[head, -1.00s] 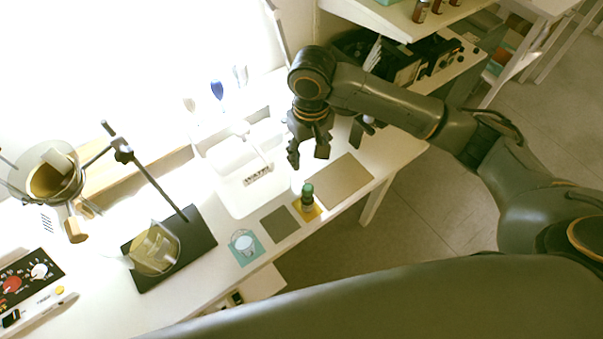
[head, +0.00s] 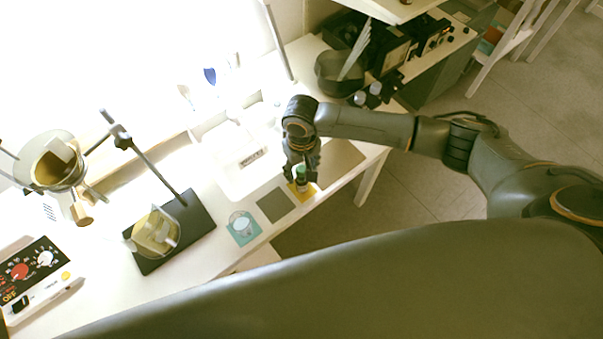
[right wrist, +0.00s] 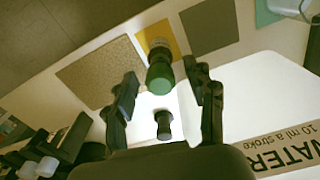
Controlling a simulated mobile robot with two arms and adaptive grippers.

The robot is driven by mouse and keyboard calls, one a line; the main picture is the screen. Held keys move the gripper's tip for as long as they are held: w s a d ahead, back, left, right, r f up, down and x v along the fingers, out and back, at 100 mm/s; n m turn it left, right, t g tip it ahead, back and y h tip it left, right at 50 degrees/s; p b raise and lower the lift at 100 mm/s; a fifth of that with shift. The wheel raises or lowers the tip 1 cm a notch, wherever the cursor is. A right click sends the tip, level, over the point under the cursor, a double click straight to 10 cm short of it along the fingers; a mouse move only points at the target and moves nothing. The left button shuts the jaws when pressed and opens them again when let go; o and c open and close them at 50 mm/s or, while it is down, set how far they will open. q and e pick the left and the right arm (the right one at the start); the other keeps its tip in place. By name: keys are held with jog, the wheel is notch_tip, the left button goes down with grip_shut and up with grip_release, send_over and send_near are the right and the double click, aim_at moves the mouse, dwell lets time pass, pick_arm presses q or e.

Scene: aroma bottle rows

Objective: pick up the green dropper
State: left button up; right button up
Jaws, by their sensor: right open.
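The green dropper (head: 301,173) is a small bottle with a green cap. It stands on a yellow square (head: 304,192) near the table's front edge. My right gripper (head: 302,168) is open and points down over it, the fingers near the green cap. In the right wrist view the green cap (right wrist: 160,78) shows between and just beyond the fingertips of the open right gripper (right wrist: 160,73). I cannot tell whether the fingers touch it. My left gripper is not in view.
A white WATER container (head: 240,172) stands beside the dropper. Grey (head: 276,205) and teal (head: 244,229) squares lie left of it, the teal one under a small beaker. A black stand (head: 190,228) with a beaker stands further left. A brown mat (head: 340,165) lies right.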

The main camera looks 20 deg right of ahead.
jog(key=shift+f, duration=0.3)
jog(key=c, duration=0.7)
jog(key=shift+c, duration=0.2)
jog(key=shift+r, duration=0.1)
notch_tip(320, 180, up, 10)
jog(key=shift+b, duration=0.65)
